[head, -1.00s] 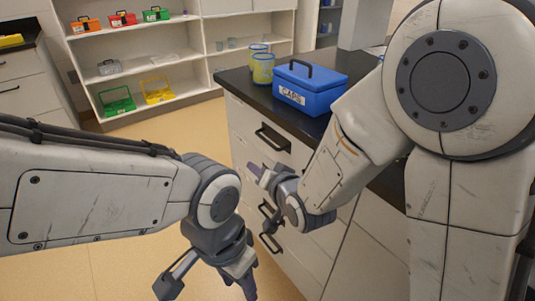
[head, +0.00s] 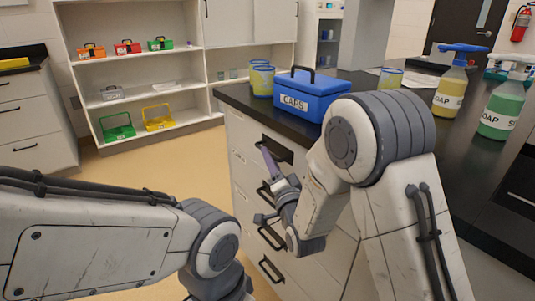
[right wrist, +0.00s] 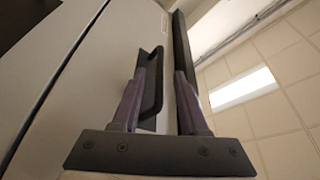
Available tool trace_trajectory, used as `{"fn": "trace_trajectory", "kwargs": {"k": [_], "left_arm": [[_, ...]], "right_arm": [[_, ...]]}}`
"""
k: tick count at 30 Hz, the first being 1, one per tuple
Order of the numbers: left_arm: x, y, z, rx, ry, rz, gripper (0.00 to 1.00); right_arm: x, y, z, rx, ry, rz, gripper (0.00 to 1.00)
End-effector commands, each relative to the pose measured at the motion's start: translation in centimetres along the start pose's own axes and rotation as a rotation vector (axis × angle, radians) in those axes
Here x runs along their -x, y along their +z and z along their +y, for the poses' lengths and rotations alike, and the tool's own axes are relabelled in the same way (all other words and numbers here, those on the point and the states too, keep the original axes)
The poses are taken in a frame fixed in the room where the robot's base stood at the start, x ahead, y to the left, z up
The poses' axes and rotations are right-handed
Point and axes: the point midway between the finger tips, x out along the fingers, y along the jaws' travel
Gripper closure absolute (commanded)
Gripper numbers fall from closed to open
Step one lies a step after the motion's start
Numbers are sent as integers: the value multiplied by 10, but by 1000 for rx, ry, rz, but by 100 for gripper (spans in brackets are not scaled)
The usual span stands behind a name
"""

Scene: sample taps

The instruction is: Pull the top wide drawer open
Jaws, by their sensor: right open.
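The top wide drawer (head: 243,131) is in the upper front of the white cabinet under the black counter and looks shut. Its black handle (head: 277,147) shows just above and beyond my right gripper (head: 262,185). The right gripper is open, with one finger pointing up toward that handle. In the right wrist view a black handle (right wrist: 153,82) lies in the picture between the two spread fingers (right wrist: 160,95), close to the left one. Contact cannot be told. My left arm is at the lower left; its gripper's fingers are below the frame.
More drawers with black handles (head: 271,269) lie below. On the counter stand a blue CAPS box (head: 308,95), yellow-blue cups (head: 262,81) and soap bottles (head: 450,90). A white shelf (head: 130,75) stands behind. The tan floor (head: 150,185) left of the cabinet is clear.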

Motion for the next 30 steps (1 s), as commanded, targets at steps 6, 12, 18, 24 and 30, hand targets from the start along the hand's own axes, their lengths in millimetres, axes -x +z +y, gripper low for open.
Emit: {"fn": "trace_trajectory", "kwargs": {"k": [6,12,18,24,30], "left_arm": [[-1,0,0,0,0,0,50],[-1,0,0,0,0,0,50],[-1,0,0,0,0,0,50],[-1,0,0,0,0,0,50],[-1,0,0,0,0,0,50]], "right_arm": [[-27,0,1,1,0,0,56],[-33,0,1,1,2,-2,56],[-32,0,0,1,2,-2,68],[-32,0,0,1,2,-2,100],[-32,0,1,1,2,-2,100]]}}
